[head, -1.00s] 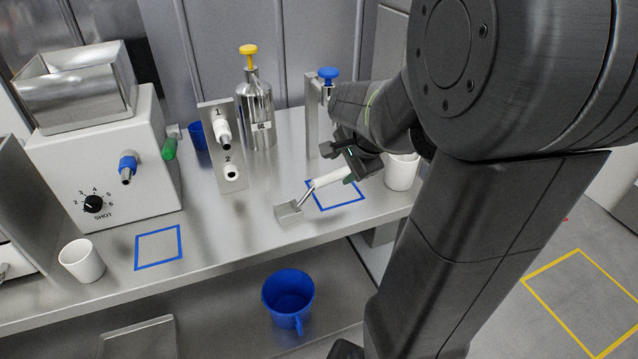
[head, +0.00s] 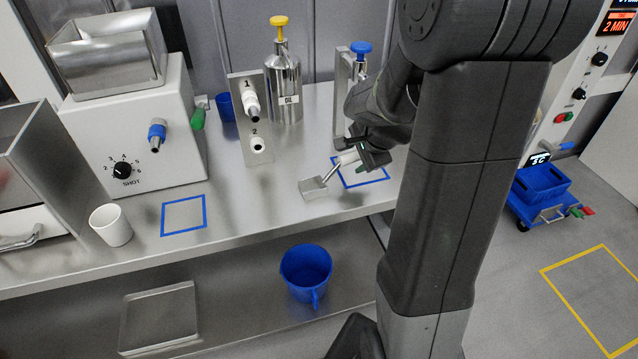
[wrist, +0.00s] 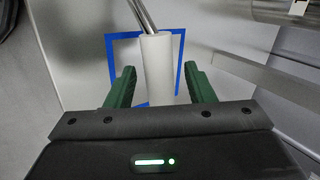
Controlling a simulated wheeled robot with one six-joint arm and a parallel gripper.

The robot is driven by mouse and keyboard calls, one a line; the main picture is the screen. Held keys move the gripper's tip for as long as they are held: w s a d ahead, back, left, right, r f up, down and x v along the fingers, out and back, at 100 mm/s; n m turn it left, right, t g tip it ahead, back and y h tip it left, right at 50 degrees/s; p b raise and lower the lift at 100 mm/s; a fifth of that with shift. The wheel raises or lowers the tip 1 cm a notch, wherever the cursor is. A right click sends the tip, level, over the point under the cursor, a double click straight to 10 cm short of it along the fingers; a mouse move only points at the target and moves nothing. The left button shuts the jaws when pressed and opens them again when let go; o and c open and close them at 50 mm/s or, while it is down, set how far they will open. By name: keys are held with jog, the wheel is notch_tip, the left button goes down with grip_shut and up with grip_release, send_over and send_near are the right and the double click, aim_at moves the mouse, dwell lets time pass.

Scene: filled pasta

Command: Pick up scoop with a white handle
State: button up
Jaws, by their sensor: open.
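The scoop with a white handle lies on the steel counter, its square metal pan (head: 314,188) toward the front left and its white handle (head: 348,158) over the right blue square outline. My gripper (head: 362,155) is at the handle, low over the counter. In the wrist view the white handle (wrist: 158,68) stands between the two green fingertips of my gripper (wrist: 160,85), with a gap on both sides. The jaws are open. The far end of the handle is hidden by my gripper in both views, and the pan is outside the wrist view.
A white cup (head: 111,225) and an empty blue square (head: 184,215) are at the left. The oil bottle (head: 284,90) and numbered holder (head: 250,120) stand behind the scoop. A blue jug (head: 306,272) is on the lower shelf. The counter (head: 255,205) front middle is clear.

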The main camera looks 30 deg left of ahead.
jog(key=c, duration=1.1)
jog(key=shift+o, duration=0.2)
jog(key=shift+r, duration=0.15)
